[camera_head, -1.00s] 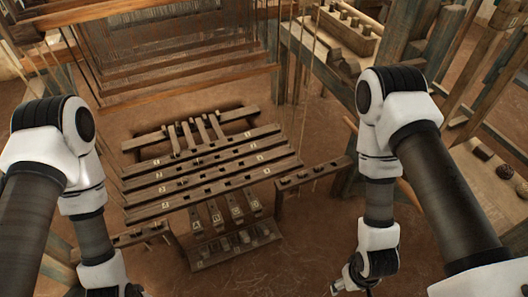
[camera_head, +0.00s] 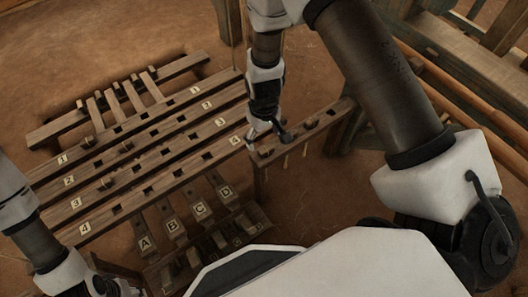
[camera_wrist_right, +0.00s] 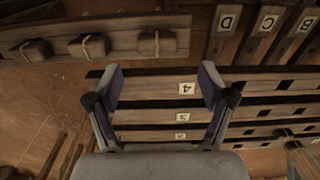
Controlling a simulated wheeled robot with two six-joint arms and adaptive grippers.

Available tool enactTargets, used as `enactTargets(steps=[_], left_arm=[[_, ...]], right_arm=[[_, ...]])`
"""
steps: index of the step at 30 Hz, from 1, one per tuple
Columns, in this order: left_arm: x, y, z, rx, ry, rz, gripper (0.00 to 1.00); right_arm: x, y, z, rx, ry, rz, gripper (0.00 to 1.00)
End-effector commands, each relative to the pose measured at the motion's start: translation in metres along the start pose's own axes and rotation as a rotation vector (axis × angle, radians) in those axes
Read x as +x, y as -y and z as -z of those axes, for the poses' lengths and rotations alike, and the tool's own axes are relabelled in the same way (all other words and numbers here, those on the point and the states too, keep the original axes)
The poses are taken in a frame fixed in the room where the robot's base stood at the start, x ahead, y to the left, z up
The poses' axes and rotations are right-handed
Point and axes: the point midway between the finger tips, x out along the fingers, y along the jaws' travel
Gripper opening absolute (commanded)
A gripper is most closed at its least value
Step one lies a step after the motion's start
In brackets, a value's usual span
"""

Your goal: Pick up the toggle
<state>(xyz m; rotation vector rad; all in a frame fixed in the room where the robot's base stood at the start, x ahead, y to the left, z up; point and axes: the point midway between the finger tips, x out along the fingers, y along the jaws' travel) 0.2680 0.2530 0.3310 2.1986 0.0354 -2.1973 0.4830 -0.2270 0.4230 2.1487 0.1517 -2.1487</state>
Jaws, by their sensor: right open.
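Several small wooden toggles tied with cord sit on a short rail (camera_head: 322,131) at the right end of the lettered and numbered bars. In the right wrist view they show as brown blocks in a row: one toggle (camera_wrist_right: 156,44) just beyond the gap between my fingertips, a second toggle (camera_wrist_right: 90,46) left of it, and a third toggle (camera_wrist_right: 37,51) farther left. My right gripper (camera_wrist_right: 162,78) is open and empty. In the head view, my right gripper (camera_head: 265,137) is at the rail's left end. My left gripper (camera_head: 112,290) is partly cut off at the bottom left.
Long bars numbered 1 to 4 (camera_head: 145,150) with square holes lie left of the rail. Lettered pedals A to D (camera_head: 185,222) stand below them. A wooden frame with rods (camera_head: 470,95) is on the right. Bare earthen floor (camera_head: 335,200) lies below the rail.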

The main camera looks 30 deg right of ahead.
Motion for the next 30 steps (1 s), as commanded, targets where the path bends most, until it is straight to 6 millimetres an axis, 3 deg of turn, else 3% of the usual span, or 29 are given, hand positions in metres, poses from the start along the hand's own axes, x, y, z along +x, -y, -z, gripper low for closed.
enactTargets(steps=[8, 15, 17, 20, 30], left_arm=[[0.03, 0.0, 0.0, 0.0, 0.0, 0.0, 0.4], [0.028, 0.0, 0.0, 0.0, 0.0, 0.0, 0.4], [0.028, 0.0, 0.0, 0.0, 0.0, 0.0, 0.4], [0.028, 0.0, 0.0, 0.0, 0.0, 0.0, 0.4], [0.028, 0.0, 0.0, 0.0, 0.0, 0.0, 0.4]], right_arm=[[0.049, -0.003, -0.004, 0.002, 0.0, 0.0, 0.81], [0.051, -0.003, -0.003, 0.002, -0.002, -0.001, 0.81], [0.051, -0.003, -0.003, 0.002, -0.001, -0.001, 0.64], [0.051, -0.003, -0.003, 0.002, -0.001, -0.001, 0.28], [0.051, -0.003, -0.004, 0.002, 0.0, -0.001, 0.25]])
